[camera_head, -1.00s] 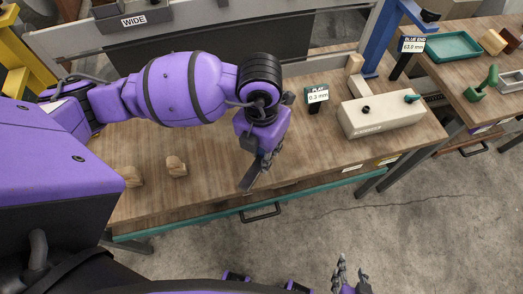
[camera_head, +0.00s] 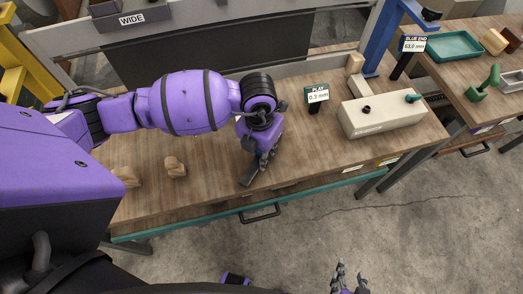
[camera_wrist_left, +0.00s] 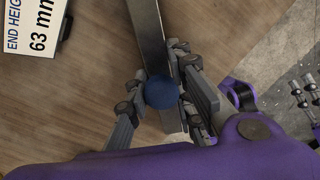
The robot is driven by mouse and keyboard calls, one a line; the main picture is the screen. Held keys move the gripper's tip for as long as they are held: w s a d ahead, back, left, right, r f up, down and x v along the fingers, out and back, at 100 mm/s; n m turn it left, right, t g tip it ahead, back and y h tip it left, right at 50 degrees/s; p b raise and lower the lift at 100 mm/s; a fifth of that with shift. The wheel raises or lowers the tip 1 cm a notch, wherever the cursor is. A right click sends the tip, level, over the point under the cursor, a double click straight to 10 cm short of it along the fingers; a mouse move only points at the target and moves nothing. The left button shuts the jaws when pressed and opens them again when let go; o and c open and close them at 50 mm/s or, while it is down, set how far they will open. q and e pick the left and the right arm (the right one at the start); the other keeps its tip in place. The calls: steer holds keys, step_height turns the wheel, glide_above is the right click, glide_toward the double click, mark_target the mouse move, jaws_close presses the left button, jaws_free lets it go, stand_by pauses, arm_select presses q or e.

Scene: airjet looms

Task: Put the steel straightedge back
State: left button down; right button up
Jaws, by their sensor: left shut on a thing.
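The steel straightedge is a grey metal bar (camera_wrist_left: 148,35) with a dark blue round knob (camera_wrist_left: 161,92) on it. My left gripper (camera_wrist_left: 163,88) has its fingers on both sides of the knob and is shut on the straightedge. In the head view my left gripper (camera_head: 262,161) is low over the front part of the wooden bench, with the bar (camera_head: 249,178) slanting toward the front edge. Whether the bar touches the bench is hard to tell. My right gripper (camera_head: 349,278) is empty, fingers apart, over the floor at the bottom.
Two wooden blocks (camera_head: 175,166) lie left on the bench (camera_head: 215,190). A cream box (camera_head: 382,114), a PLAY display (camera_head: 316,95) and a blue post (camera_head: 376,40) stand right. A side bench holds a green tray (camera_head: 454,46). An END HEIGHT sign (camera_wrist_left: 32,25) shows in the wrist view.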

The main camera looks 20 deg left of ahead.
arm_select(q)
steer(key=shift+f, duration=0.1)
steer(key=c, duration=1.5)
jaws_free()
steer(key=shift+c, duration=0.2)
steer(key=shift+r, duration=0.35)
steer(key=r, duration=1)
steer(key=shift+a+r+p, duration=0.2)
steer(key=shift+r+p, duration=0.15)
steer(key=shift+r, duration=0.45)
